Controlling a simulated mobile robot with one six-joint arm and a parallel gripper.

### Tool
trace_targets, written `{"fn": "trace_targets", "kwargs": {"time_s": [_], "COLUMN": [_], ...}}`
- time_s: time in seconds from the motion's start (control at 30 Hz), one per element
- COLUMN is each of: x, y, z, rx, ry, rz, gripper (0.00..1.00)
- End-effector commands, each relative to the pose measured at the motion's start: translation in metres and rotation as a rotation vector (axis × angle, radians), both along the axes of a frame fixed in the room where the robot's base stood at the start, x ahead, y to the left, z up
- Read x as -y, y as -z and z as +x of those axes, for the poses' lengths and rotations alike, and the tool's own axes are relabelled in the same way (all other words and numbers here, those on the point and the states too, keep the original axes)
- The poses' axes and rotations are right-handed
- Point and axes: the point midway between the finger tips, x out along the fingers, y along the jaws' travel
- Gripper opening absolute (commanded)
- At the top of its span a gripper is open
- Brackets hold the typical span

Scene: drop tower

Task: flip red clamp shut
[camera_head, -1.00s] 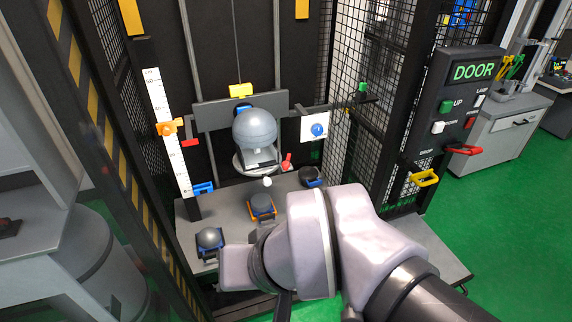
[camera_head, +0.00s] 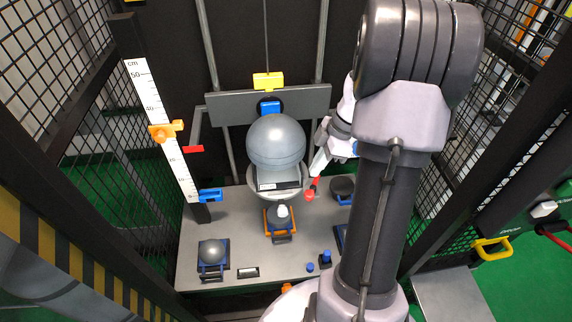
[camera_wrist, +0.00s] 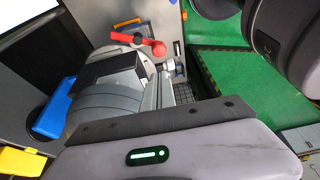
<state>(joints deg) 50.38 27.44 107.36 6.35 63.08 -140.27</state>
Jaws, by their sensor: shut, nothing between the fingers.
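The red clamp (camera_head: 312,190) stands at the right foot of the grey ball-shaped headform (camera_head: 276,140), its lever tilted upward. In the wrist view, the clamp's red lever (camera_wrist: 138,40) ends in a round knob and shows beyond the headform (camera_wrist: 110,97). My gripper (camera_head: 317,170) is shut and empty, just right of the headform and close above the red clamp. I cannot tell whether it touches the lever. My arm hides part of the gripper and the area to its right.
A measuring scale (camera_head: 160,125) with an orange slider stands left. A blue catch (camera_head: 270,107) and a yellow block (camera_head: 268,80) sit above the headform. Other small fixtures, including an orange-framed one (camera_head: 280,222), stand on the grey base plate (camera_head: 215,220). Mesh walls flank both sides.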

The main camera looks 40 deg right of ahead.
Motion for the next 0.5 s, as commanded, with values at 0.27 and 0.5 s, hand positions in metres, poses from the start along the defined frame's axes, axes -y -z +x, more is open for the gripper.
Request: {"fn": "trace_targets", "kwargs": {"time_s": [0.27,0.5], "x": [-0.001,-0.012], "y": [0.001,0.041], "z": [0.001,0.007], "rx": [0.0,-0.002], "ry": [-0.002,-0.004], "rz": [-0.001,0.0], "gripper": [0.0,0.0]}}
